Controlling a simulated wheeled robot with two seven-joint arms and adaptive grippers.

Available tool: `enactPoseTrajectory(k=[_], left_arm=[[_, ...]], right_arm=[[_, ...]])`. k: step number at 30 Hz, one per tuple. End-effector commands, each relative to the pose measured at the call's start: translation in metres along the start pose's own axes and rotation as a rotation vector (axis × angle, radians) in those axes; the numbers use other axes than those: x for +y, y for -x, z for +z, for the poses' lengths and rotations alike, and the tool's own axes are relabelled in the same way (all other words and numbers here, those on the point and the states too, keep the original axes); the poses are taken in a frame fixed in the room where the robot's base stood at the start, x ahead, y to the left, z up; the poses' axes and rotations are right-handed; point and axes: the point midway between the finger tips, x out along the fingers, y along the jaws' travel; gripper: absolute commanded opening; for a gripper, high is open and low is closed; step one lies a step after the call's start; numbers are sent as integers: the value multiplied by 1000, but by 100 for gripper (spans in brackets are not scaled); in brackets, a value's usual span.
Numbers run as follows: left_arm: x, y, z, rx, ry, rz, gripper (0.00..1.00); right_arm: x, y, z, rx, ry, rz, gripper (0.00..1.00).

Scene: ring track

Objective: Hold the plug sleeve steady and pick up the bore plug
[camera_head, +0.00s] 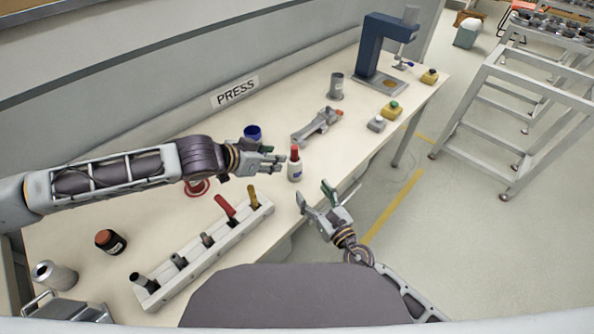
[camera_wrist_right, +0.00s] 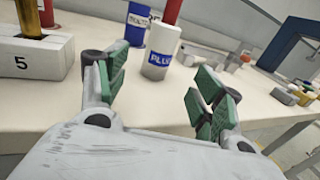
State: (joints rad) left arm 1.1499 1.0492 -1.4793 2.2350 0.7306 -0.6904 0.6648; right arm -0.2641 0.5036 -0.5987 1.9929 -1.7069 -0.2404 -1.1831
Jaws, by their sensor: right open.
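The plug sleeve (camera_head: 295,171), a white cylinder with a blue label, stands upright on the bench. In the right wrist view the sleeve (camera_wrist_right: 160,52) shows part of the word PLUG. The red bore plug (camera_head: 294,152) sticks up out of its top; the plug (camera_wrist_right: 171,11) is cut by the upper edge in the wrist view. My left gripper (camera_head: 282,162) is just left of the sleeve, its fingers pointing at it; I cannot tell their gap. My right gripper (camera_head: 314,192) is open and empty, in front of the sleeve; its green-padded fingers (camera_wrist_right: 158,82) frame it from a distance.
A slotted block (camera_head: 205,255) with several tools stands at the bench's front. A blue container (camera_head: 252,132) is behind my left gripper. A grey fixture (camera_head: 318,127), a grey cup (camera_head: 336,86) and a blue press (camera_head: 371,55) stand farther back.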

Motion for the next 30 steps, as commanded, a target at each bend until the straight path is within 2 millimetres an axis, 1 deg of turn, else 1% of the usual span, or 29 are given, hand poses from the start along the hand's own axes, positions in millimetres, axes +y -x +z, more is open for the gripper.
enactPoseTrajectory(k=[21, 30], left_arm=[[0, 0, 0, 0, 0, 0, 36], [0, 0, 0, 0, 0, 0, 36]], right_arm=[[0, -55, 0, -1, -1, -1, 68], [0, -70, -1, 3, -2, -2, 68]])
